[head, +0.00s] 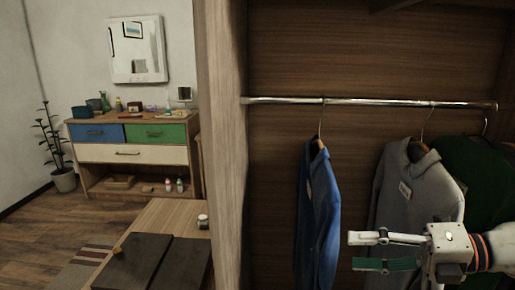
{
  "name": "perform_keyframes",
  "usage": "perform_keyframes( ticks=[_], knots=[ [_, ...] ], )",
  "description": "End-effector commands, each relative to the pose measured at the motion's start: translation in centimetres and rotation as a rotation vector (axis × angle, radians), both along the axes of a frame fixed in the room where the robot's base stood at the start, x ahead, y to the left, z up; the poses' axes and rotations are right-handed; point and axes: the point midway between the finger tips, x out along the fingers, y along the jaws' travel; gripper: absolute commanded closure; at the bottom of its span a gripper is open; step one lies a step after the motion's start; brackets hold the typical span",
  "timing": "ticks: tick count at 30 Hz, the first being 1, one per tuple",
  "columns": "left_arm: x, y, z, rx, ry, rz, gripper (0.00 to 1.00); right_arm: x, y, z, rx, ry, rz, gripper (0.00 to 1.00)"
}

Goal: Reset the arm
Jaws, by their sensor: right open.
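My right gripper (384,251) comes in from the lower right, in front of a wooden wardrobe. Its two fingers point left and are spread apart, with nothing between them. A grey garment (412,193) hangs just behind and above it. A blue garment (318,220) hangs to the left of the fingertips. A dark green garment (480,185) hangs at the far right, partly hidden by my arm. My left gripper is not in view.
A metal rail (370,101) crosses the wardrobe. The wardrobe's side panel (222,130) stands to the left. Beyond it are a wooden table (180,215) with a small jar (203,221), a dresser (130,154), a mirror (137,50) and a potted plant (62,178).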

Motion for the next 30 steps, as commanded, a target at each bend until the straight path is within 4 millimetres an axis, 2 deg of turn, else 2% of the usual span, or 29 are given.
perform_keyframes(
  ticks=[1, 3, 5, 8, 11, 14, 15, 17, 18, 21, 25, 27, 30],
  knots=[
    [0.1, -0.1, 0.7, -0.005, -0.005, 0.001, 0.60, 0.1, 1.0, 0.0, 0.135, 0.042, -0.031, 0.47],
    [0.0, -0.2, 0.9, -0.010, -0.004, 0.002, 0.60, 0.7, 1.5, -0.6, 0.302, 0.101, -0.096, 0.47],
    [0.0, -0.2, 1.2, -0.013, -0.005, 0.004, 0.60, 1.3, 1.6, -1.5, 0.438, 0.162, -0.167, 0.47],
    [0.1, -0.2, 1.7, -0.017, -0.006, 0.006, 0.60, 2.1, 0.9, -4.3, 0.643, 0.280, -0.316, 0.47],
    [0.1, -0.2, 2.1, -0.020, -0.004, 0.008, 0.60, 2.4, -0.2, -8.7, 0.816, 0.421, -0.497, 0.47],
    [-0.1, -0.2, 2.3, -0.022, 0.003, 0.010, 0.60, 1.4, -1.2, -14.7, 0.956, 0.588, -0.699, 0.47],
    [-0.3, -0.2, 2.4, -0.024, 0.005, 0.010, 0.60, 0.5, -1.4, -17.4, 0.999, 0.660, -0.783, 0.47],
    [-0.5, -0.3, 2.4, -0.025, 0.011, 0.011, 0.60, -1.1, -1.5, -21.2, 1.049, 0.763, -0.897, 0.47],
    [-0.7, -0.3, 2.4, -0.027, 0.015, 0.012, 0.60, -2.4, -1.3, -23.7, 1.074, 0.830, -0.970, 0.47],
    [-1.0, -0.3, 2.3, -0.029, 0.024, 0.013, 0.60, -6.2, -0.5, -29.1, 1.116, 0.993, -1.130, 0.47],
    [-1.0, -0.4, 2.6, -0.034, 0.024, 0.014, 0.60, -11.0, 1.2, -34.3, 1.135, 1.168, -1.285, 0.47],
    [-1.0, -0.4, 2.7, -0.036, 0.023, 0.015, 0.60, -13.0, 2.1, -36.1, 1.138, 1.239, -1.340, 0.47],
    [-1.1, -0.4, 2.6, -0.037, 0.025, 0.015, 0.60, -15.0, 3.0, -37.6, 1.135, 1.303, -1.390, 0.47]
  ],
)
